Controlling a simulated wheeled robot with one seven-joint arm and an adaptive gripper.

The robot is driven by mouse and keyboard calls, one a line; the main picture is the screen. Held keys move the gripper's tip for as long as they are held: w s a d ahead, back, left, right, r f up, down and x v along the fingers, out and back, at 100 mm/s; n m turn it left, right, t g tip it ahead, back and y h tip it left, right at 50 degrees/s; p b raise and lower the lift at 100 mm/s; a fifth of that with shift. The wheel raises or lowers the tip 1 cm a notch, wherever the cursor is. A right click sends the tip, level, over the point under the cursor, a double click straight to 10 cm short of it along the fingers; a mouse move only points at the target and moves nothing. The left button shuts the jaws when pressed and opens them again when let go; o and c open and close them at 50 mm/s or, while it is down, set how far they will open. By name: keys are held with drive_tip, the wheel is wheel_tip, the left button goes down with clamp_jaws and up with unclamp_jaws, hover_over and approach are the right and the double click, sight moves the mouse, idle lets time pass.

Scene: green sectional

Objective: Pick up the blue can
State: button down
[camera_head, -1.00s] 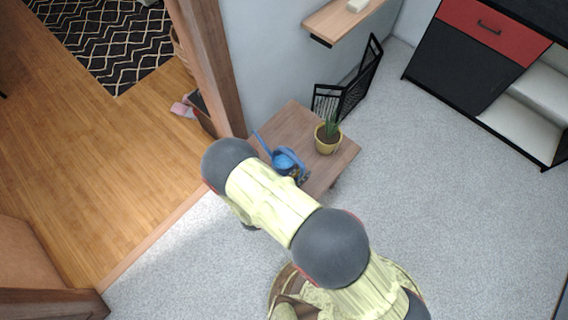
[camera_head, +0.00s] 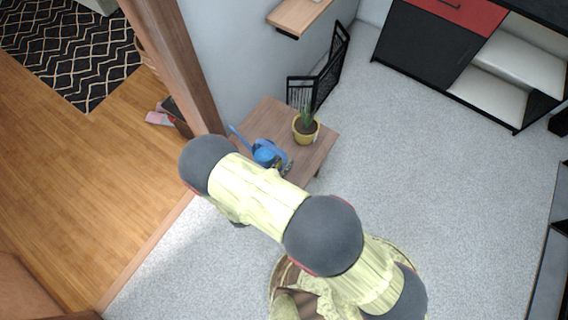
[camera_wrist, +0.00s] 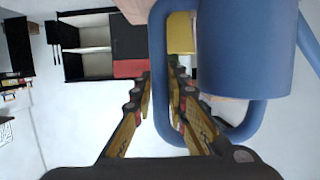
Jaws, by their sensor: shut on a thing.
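The blue can (camera_head: 264,153) is a watering can with a long spout and a looped handle. In the head view it is at the small wooden table, left of the potted plant, partly hidden by my arm. In the wrist view its round body (camera_wrist: 245,50) fills the upper right, and its handle loop hangs between my fingers. My gripper (camera_wrist: 163,80) is shut on the handle. In the head view my gripper (camera_head: 284,167) shows only as a small dark and yellow bit beside the can. I cannot tell whether the can touches the tabletop.
The wooden table (camera_head: 314,157) also bears a plant in a yellow pot (camera_head: 306,132), close to the can. A wall shelf (camera_head: 298,17) and a black metal rack (camera_head: 322,75) are behind. A black and red cabinet (camera_head: 430,50) stands back right. Grey carpet (camera_head: 420,160) is clear on the right.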

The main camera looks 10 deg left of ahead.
drive_tip(key=s+d+r+p, duration=0.2)
drive_tip(key=d+r+p, duration=0.2)
drive_tip(key=d+r, duration=0.5)
drive_tip(key=d, duration=0.4)
drive_tip(key=shift+s+d+r, duration=0.25)
drive_tip(key=shift+d+r, duration=0.05)
drive_tip(key=shift+d, duration=0.05)
